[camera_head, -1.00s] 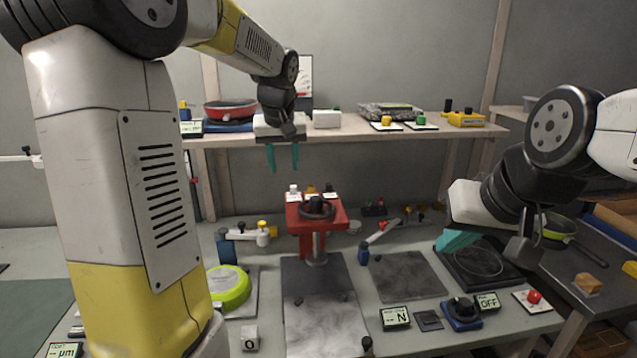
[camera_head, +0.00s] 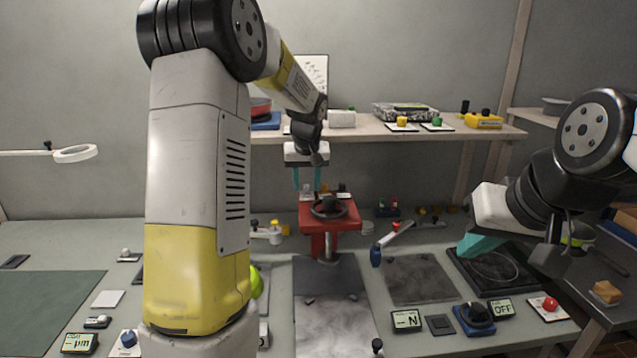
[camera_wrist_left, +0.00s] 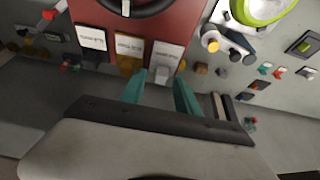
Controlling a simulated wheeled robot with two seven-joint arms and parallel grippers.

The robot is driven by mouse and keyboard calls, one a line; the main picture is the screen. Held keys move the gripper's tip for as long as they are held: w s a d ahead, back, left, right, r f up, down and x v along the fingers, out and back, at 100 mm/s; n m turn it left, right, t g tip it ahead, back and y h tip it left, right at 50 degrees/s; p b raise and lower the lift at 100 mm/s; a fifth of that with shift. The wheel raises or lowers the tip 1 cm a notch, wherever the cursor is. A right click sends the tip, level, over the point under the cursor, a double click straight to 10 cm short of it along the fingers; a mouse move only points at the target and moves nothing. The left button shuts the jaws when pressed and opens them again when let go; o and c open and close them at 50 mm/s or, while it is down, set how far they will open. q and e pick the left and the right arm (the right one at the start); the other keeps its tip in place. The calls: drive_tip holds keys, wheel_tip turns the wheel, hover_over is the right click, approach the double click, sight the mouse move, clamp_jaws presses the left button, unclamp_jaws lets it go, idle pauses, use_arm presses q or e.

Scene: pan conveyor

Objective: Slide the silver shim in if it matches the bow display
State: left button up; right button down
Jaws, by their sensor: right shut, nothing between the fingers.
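My left gripper (camera_head: 307,182) is open and empty, its teal fingers pointing down just above the back edge of the red press (camera_head: 348,214). The left wrist view shows its fingers (camera_wrist_left: 160,92) spread near the silver shim's tab (camera_wrist_left: 161,71), at the right of a row of labelled plates on the press. A brass-coloured shim (camera_wrist_left: 129,48) is in the middle and a white-labelled plate (camera_wrist_left: 92,38) at the left. Contact cannot be told. A display with dashes and "µm" (camera_head: 80,343) is at the front left; its small heading is unreadable. My right gripper (camera_head: 478,245) is shut and empty.
A display reading "N" (camera_head: 406,320) and one reading "OFF" (camera_head: 500,309) stand at the front right. A dark plate (camera_head: 420,279) lies right of the press. A shelf (camera_head: 440,133) runs behind. My left arm hides part of the bench.

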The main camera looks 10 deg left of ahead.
use_arm(q)
clamp_jaws()
idle(1.4)
